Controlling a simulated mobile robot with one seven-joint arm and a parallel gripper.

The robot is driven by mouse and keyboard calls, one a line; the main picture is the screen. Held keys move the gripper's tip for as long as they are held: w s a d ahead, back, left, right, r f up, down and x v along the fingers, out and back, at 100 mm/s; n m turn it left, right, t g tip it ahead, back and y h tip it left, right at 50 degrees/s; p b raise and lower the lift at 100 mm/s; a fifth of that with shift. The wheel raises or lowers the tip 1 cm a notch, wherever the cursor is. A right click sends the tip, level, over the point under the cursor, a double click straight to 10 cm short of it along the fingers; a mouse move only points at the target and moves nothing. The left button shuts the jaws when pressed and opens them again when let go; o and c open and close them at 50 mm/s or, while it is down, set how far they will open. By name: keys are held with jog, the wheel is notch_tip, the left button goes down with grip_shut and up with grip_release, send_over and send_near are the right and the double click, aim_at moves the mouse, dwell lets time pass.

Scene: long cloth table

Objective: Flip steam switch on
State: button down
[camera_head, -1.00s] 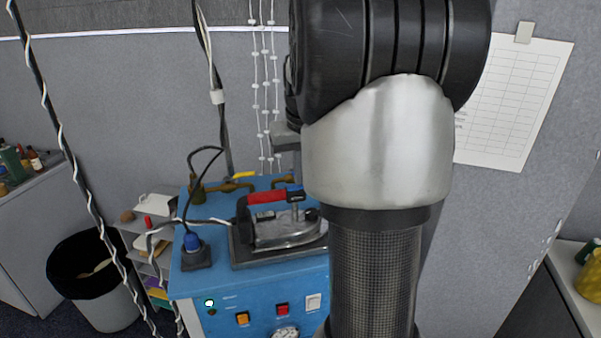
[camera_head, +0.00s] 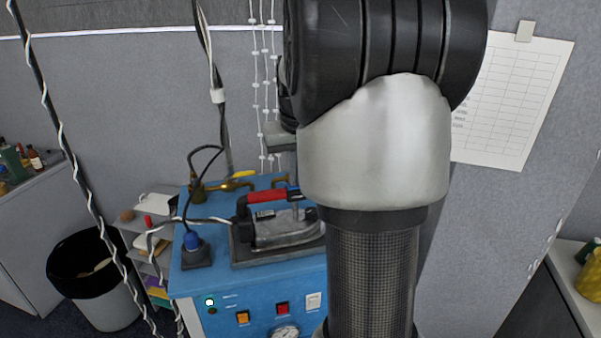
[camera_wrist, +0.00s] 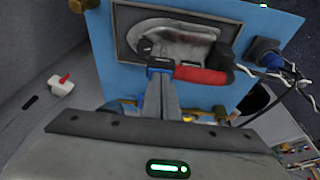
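The blue steam station (camera_head: 205,281) stands left of my arm in the head view. Its front panel carries an orange switch (camera_head: 242,318), a red switch (camera_head: 283,308) and a white switch (camera_head: 313,300); their labels are too small to read. A green light (camera_head: 209,302) glows at the panel's left. The iron (camera_head: 282,229) rests on top, with a red handle. In the wrist view, the station top (camera_wrist: 115,80) and iron (camera_wrist: 175,42) appear upside down, and the front switches do not show. Grey finger-like parts (camera_wrist: 164,95) reach toward the iron; their opening is unclear.
A brass pipe (camera_head: 215,186) with a yellow lever sits at the station's back. A blue plug (camera_head: 192,241) and cables stand at its left. Cords hang in front at left. A bin (camera_head: 88,270) and small shelf are left of the station; a wall is behind.

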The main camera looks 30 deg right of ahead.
jog(key=r+p, duration=0.2)
jog(key=r, duration=0.1)
jog(key=r+p, duration=0.1)
jog(key=shift+w+a+r+p, duration=0.15)
jog(key=shift+a+r+p, duration=0.1)
jog(key=shift+r+p, duration=0.15)
jog(key=b+v, duration=0.1)
jog(key=v, duration=0.8)
